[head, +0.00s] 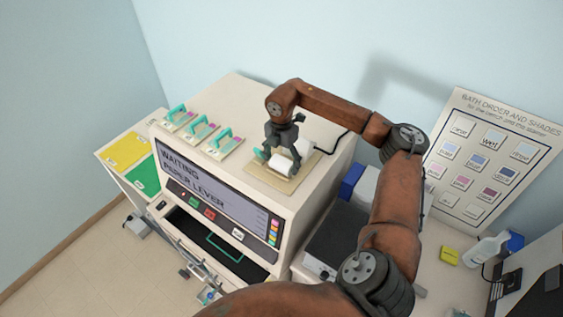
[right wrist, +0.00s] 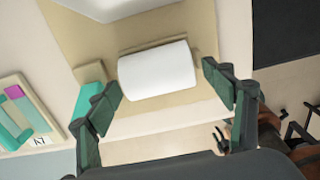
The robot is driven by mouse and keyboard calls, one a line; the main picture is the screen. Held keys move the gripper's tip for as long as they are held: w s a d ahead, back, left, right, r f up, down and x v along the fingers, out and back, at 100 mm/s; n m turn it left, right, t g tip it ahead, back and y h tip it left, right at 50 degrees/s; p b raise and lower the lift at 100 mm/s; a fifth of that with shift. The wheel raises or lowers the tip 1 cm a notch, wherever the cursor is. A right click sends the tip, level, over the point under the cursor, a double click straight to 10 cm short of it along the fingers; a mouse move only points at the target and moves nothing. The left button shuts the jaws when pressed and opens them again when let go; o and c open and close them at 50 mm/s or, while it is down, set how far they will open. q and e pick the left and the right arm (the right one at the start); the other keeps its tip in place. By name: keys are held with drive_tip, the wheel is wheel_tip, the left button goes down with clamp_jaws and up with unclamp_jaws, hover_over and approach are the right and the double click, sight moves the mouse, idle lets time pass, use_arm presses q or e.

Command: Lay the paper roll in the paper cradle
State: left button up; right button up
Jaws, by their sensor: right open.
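The paper roll (right wrist: 158,70), a white cylinder, lies on a beige base plate (right wrist: 66,30) on top of the machine. In the right wrist view a raised beige strip of the cradle (right wrist: 190,42) runs along its far side, and the roll appears to rest in the cradle. In the head view the roll (head: 282,167) is partly hidden by my right gripper (head: 283,148). That gripper is open, its fingers (right wrist: 160,82) at either end of the roll with visible gaps, not gripping it. My left gripper is out of view.
A teal part (right wrist: 90,76) stands close by the left finger. A white body (head: 304,147) sits behind the roll. Several slide holders with teal handles (head: 200,131) stand to the left on the machine top. The machine's screen (head: 205,180) reads "WAITING PAPER LEVER".

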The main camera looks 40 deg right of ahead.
sight(282, 161)
drive_tip(key=shift+r, duration=0.3)
drive_tip(key=shift+w+r, duration=0.1)
drive_tip(key=shift+r, duration=0.25)
wheel_tip(282, 161, up, 11)
drive_tip(key=b, duration=0.3)
